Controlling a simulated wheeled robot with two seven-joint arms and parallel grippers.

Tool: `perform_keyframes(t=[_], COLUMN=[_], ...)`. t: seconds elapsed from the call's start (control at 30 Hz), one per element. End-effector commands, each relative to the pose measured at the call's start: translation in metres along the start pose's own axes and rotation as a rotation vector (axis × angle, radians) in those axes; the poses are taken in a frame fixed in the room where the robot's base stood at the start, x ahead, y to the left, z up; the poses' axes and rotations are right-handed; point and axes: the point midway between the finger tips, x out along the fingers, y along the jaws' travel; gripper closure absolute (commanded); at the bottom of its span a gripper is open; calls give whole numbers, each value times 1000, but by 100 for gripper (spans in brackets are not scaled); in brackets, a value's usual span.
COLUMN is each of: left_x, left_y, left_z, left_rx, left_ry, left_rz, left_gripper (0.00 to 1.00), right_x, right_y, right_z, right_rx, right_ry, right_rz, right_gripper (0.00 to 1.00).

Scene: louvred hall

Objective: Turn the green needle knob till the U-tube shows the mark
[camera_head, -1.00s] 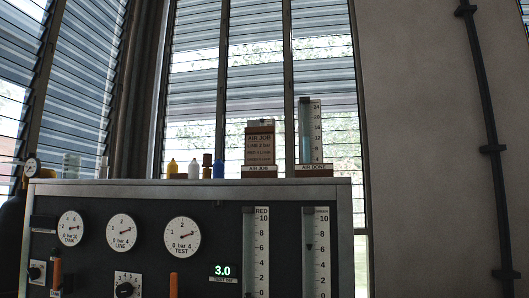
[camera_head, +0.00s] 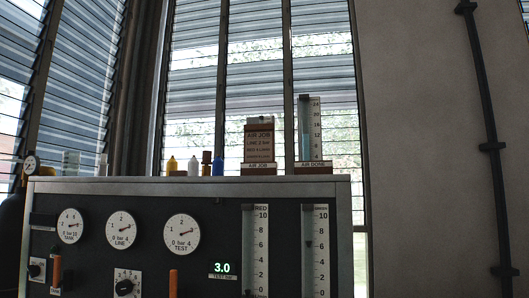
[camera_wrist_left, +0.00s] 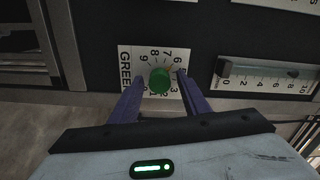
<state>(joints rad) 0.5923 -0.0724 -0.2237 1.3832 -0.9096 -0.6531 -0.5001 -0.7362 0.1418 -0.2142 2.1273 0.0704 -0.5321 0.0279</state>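The green knob (camera_wrist_left: 160,80) sits on a white dial plate (camera_wrist_left: 125,60) lettered GREEN, with numbers around it, in the left wrist view. My left gripper (camera_wrist_left: 159,76) is open, with one purple finger on either side of the knob; I cannot tell whether either touches it. In the head view two upright scales stand on the panel, the left lettered RED (camera_head: 261,250) and the right one (camera_head: 321,250) with a small dark pointer between 6 and 8. A narrow tube with a bluish column (camera_head: 304,135) stands on the ledge; I cannot tell if this is the U-tube. My right gripper is not in view.
The dark panel (camera_head: 190,278) holds round TANK (camera_head: 70,226), LINE (camera_head: 121,229) and TEST (camera_head: 182,234) gauges and a green 3.0 display (camera_head: 222,268). Small bottles and an AIR JOB card (camera_head: 259,142) stand on top. A horizontal scale (camera_wrist_left: 265,78) lies right of the knob in the wrist view.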

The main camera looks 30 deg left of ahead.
Motion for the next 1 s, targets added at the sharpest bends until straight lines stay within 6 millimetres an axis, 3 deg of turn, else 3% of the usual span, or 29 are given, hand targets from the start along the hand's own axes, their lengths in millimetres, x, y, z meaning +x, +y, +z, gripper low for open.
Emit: perform_keyframes(t=[0.37,0.8,1.0], left_x=[-5,-57,-70], left_y=[-1,-1,0], left_z=[1,1,1], left_rx=[1,1,0], left_ry=[-4,-5,-5], left_rz=[2,3,1], left_gripper=[54,54,54], right_x=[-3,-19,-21], right_y=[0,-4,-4], right_z=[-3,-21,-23], right_rx=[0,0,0], right_ry=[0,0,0], right_rz=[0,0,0], right_gripper=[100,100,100])
